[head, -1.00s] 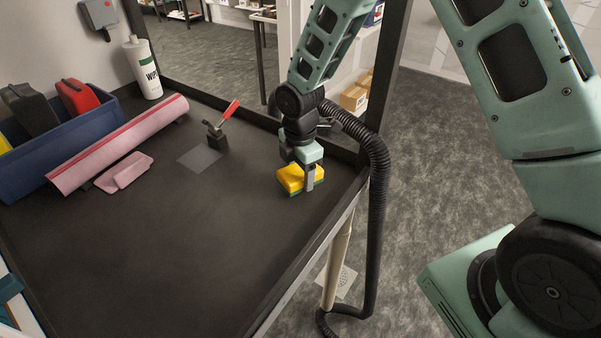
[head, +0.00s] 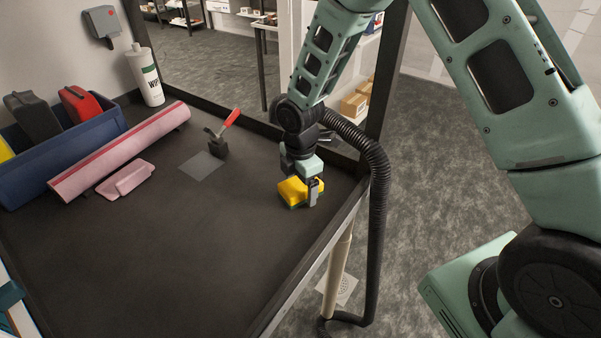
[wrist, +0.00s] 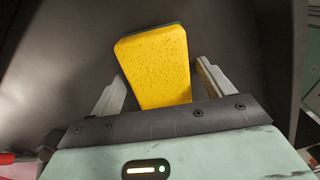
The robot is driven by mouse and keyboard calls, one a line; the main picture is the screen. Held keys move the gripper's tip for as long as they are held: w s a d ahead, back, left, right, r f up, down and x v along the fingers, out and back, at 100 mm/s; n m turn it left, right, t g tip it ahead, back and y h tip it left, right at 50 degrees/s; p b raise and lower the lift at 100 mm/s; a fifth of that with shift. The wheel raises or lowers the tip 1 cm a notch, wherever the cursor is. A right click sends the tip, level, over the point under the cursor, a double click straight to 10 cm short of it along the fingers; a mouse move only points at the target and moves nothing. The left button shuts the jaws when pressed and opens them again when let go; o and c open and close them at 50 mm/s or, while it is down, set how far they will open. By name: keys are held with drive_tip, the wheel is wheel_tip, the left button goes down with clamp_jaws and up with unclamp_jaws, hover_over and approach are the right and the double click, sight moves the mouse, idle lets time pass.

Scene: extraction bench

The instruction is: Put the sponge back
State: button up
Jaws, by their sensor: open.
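The sponge (head: 293,191) is a yellow block with a dark green layer, at the right side of the dark bench top near its edge. My gripper (head: 303,190) is over it, pointing down, with one finger showing on the near right side of the sponge. In the wrist view the sponge (wrist: 158,65) lies between the two open fingers of my gripper (wrist: 160,88), slightly askew. A gap shows between the sponge and the right finger; the left finger is close to its lower corner. The far finger is hidden in the head view.
A white bottle (head: 146,76) stands behind. The front bench is clear.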

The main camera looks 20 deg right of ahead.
sight(300, 183)
wheel_tip(300, 183, up, 12)
drive_tip(key=b, duration=0.4)
drive_tip(key=s+a+r+m, duration=0.1)
drive_tip(key=s+m, duration=0.3)
drive_tip(key=s, duration=0.5)
drive_tip(key=s+a+r+m, duration=0.2)
drive_tip(key=s+a+m, duration=0.1)
drive_tip(key=s, duration=0.6)
drive_tip(key=s+a+r+m, duration=0.1)
drive_tip(key=s+a+m, duration=0.1)
drive_tip(key=s+m, duration=0.3)
drive_tip(key=s, duration=0.4)
drive_tip(key=shift+a+r+y, duration=0.15)
drive_tip(key=shift+r+y, duration=0.1)
drive_tip(key=shift+y, duration=0.05)
